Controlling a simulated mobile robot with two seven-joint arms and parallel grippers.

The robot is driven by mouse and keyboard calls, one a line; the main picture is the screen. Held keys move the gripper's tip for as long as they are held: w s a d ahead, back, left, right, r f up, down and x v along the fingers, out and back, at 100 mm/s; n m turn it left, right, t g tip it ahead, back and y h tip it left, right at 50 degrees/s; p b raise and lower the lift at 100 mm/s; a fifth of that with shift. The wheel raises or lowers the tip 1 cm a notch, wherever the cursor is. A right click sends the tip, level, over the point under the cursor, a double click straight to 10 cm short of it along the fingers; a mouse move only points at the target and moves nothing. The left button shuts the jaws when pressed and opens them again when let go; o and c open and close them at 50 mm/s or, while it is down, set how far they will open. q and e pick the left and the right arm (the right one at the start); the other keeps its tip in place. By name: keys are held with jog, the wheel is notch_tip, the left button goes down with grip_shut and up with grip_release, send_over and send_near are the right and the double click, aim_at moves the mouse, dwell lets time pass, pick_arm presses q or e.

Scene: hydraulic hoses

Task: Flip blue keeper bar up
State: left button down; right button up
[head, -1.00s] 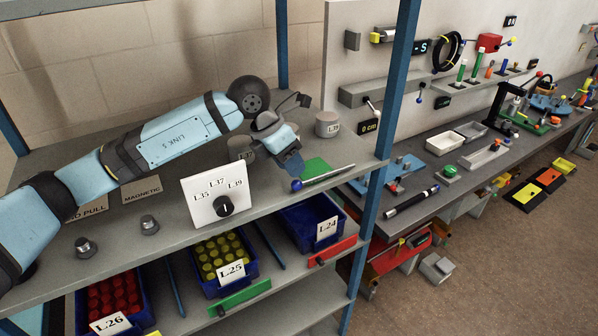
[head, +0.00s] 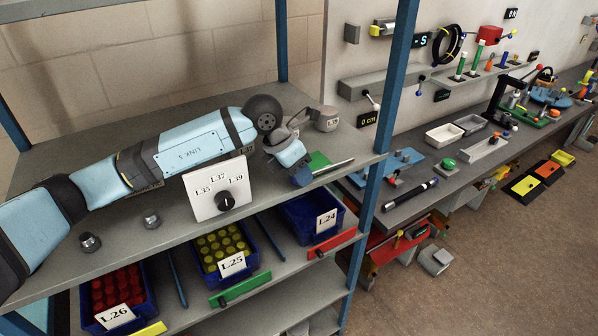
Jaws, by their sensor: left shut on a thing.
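The blue keeper bar appears to be the thin grey bar (head: 334,167) lying low beside a green pad (head: 319,160) at the right end of the grey shelf. Its blue ball end is hidden behind my left gripper in the head view. My left gripper (head: 300,180) reaches down to that end from the left and is shut on it; the fingers themselves are hard to make out. The bar still lies about flat. My right gripper is not in view.
A white dial panel (head: 218,190) stands just left of the gripper. A grey cylinder (head: 326,119) is behind it. A blue shelf post (head: 386,120) rises to the right. Labelled bins, such as the blue L.24 bin (head: 292,222), sit on the shelf below.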

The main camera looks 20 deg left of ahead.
pick_arm(q)
jog(key=shift+r, duration=0.1)
jog(key=shift+w+r+b, duration=0.2)
jog(key=shift+r+b, duration=0.35)
jog(key=shift+r, duration=0.2)
jog(key=r, duration=0.1)
jog(key=r+b, duration=0.1)
jog(key=r, duration=0.1)
jog(key=w+d+r+b, duration=0.1)
jog(key=shift+w+r, duration=0.1)
jog(key=shift+r, duration=0.15)
jog(key=shift+w+d+r+b, duration=0.3)
jog(key=shift+d+r+b, duration=0.1)
jog(key=shift+r, duration=0.2)
jog(key=shift+w+d+r, duration=0.1)
jog(key=shift+w+r, duration=0.15)
jog(key=shift+r, duration=0.15)
jog(key=shift+w+d+r+b, duration=0.1)
jog(key=shift+d+r+b, duration=0.1)
jog(key=shift+b, duration=0.1)
